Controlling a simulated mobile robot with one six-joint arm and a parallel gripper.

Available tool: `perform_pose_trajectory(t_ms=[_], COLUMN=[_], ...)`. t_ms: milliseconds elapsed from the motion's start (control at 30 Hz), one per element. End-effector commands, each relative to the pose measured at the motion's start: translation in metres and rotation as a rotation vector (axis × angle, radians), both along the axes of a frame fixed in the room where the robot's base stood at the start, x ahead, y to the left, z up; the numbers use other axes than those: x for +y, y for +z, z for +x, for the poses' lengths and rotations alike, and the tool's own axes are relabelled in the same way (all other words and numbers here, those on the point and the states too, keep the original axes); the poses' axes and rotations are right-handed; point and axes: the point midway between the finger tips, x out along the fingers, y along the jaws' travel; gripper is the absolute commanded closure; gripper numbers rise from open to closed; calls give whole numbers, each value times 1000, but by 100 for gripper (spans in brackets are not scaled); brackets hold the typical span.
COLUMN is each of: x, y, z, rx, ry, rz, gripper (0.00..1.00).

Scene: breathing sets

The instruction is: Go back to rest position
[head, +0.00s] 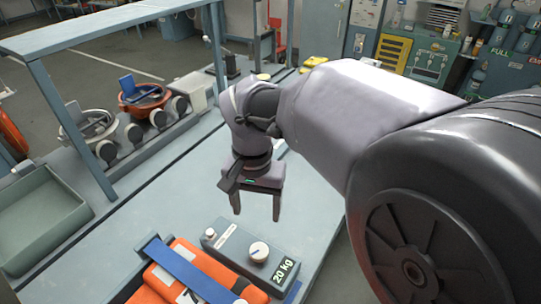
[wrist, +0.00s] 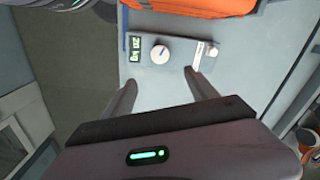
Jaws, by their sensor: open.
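My gripper (head: 256,204) hangs from my arm above the grey bench (head: 312,190), fingers pointing down. It is open, with nothing between its fingers. In the wrist view my gripper (wrist: 160,88) has its two fingers spread wide, with bare bench between them. Beyond the fingertips is a grey box (head: 235,252) with a white dial and a "20 kg" display. The box (wrist: 182,50) also shows at the top of the wrist view, apart from the fingers.
An orange case (head: 190,272) with a blue strap lies beside the grey box. A green-grey tray (head: 38,222) is at the left. A rack (head: 130,135) with pots and round grey parts stands behind.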

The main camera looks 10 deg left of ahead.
Motion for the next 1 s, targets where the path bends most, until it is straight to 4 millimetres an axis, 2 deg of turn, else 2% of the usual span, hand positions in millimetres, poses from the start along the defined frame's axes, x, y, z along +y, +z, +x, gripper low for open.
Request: perform_pose_trajectory(t_ms=[133, 200, 267, 300, 400, 433, 500, 600, 733, 1000], x=[0, -11, -37, -61, -123, -139, -166, -188, -198, -198], y=[0, 5, 16, 25, 37, 37, 33, 22, 15, 16], z=[0, -1, -6, -14, -47, -58, -83, -109, -122, -122], rx=[0, -13, -47, -84, -203, -243, -330, -425, -481, -482], ry=[-1, -14, -48, -80, -172, -197, -248, -302, -329, -328], rz=[0, 16, 56, 92, 178, 198, 230, 251, 257, 257], gripper=[33, 33, 33, 33, 33, 33, 33, 33, 33, 33])
